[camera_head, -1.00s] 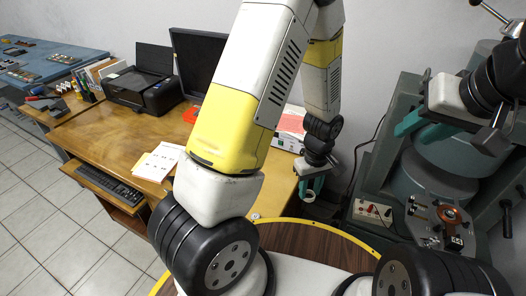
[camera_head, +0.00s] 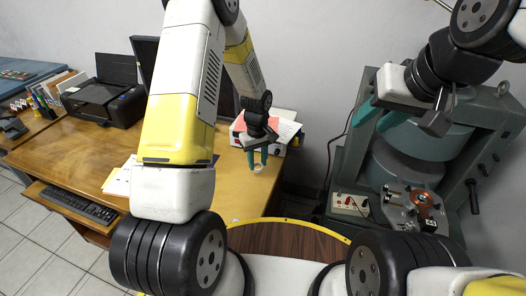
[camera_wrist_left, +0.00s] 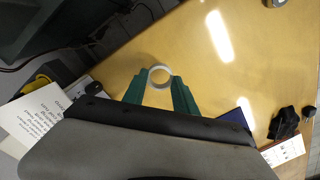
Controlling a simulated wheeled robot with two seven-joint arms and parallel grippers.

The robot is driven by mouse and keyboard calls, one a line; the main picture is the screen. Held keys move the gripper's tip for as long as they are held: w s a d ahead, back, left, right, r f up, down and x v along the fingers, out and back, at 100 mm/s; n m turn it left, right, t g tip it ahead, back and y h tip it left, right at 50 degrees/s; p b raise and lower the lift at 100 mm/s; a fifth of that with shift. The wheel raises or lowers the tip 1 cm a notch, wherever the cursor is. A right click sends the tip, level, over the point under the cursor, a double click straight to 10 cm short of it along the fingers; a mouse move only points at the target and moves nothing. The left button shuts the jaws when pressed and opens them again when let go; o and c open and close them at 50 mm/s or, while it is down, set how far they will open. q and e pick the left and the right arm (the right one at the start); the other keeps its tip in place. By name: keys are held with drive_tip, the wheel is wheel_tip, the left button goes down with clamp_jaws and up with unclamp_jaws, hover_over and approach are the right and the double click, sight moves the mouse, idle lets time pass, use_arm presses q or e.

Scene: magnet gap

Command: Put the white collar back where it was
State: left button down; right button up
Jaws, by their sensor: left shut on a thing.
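The white collar (camera_head: 258,169) is a small pale ring. My left gripper (camera_head: 257,161), with green fingers, is shut on it and holds it over the right end of the wooden desk. In the left wrist view the collar (camera_wrist_left: 159,69) sits between the tips of the green fingers (camera_wrist_left: 159,84), with its opening facing the camera and bare desk behind it. I cannot tell how high it is above the desk. My right gripper (camera_head: 377,117), with teal fingers spread apart, is open and empty in front of the large grey-green machine.
The desk (camera_head: 75,155) carries a printer (camera_head: 104,92), a monitor and papers. A white-fronted box (camera_head: 276,146) with papers on top stands just behind the left gripper. The magnet machine (camera_head: 425,140) stands at right, with a fixture plate (camera_head: 408,205) and a small switch box (camera_head: 349,204).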

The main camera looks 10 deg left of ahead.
use_arm(q)
drive_tip(key=shift+f, duration=1.75)
drive_tip(key=shift+f, duration=0.15)
drive_tip(key=c, duration=1)
unclamp_jaws()
drive_tip(key=shift+o, duration=0.2)
